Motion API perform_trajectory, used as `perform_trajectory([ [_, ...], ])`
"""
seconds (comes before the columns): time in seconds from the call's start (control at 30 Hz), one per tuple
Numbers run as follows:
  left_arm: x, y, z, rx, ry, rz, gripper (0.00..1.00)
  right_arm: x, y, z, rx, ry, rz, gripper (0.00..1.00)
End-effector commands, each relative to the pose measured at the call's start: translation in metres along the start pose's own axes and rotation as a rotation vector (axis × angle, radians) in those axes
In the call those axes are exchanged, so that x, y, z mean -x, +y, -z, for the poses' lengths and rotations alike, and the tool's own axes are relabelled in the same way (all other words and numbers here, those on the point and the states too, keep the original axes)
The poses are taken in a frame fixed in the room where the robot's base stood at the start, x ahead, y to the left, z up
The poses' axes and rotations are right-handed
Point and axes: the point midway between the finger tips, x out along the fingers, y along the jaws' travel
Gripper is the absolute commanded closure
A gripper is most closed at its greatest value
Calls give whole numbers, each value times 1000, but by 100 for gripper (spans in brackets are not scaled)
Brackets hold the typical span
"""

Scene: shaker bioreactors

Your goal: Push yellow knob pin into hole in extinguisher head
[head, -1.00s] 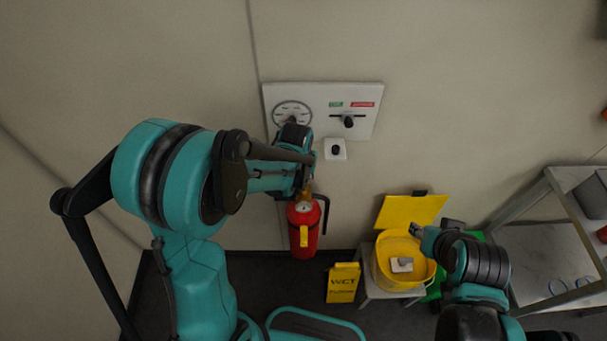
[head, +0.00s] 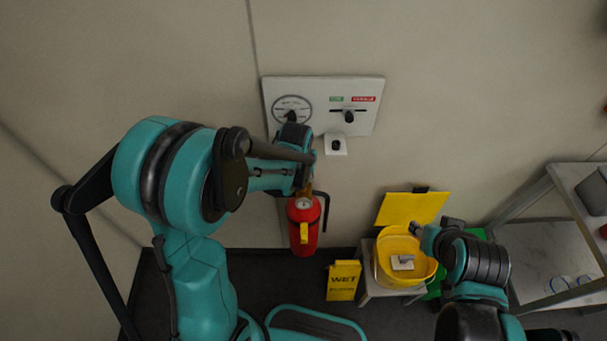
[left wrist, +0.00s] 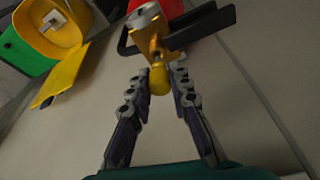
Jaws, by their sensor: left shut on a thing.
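The red fire extinguisher (head: 303,232) hangs upright against the wall in the head view, with a yellow tag on its front. Its brass head (left wrist: 155,45), round gauge (left wrist: 144,13) and black handle show in the left wrist view. The yellow knob pin (left wrist: 159,81) is a round knob right at the brass head. My left gripper (left wrist: 161,76) is shut on the knob, one finger on each side. How deep the pin sits in the hole is hidden. In the head view my left gripper (head: 303,182) is just above the extinguisher. My right gripper (head: 416,229) is by the yellow bucket, its jaws unclear.
A wall panel (head: 323,88) with a dial and slider is above the extinguisher, with a small switch box (head: 335,144) below it. A yellow bucket (head: 386,280), a yellow wet-floor sign (head: 343,281) and a grey shelf (head: 535,245) stand to the right.

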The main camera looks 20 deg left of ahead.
Motion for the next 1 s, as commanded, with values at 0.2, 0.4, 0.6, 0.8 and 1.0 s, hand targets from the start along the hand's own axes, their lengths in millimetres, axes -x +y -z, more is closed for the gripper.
perform_trajectory([
  [0.2, -1, 0, 0, 0, 0, 0, 96, -2, 0, -2, 0, 0, 0, 60],
  [0.4, -2, 0, 0, 0, 0, 0, 96, -3, 0, -2, 0, 0, 0, 60],
  [0.6, -5, 0, -1, 0, 0, 0, 96, -6, 0, -4, 0, 0, 0, 60],
  [0.8, -8, 0, -1, 0, 0, 0, 96, -8, 0, -6, 0, 0, 0, 60],
  [1.0, -11, 0, -2, 0, 0, 0, 96, -11, 0, -8, 0, 0, 0, 60],
])
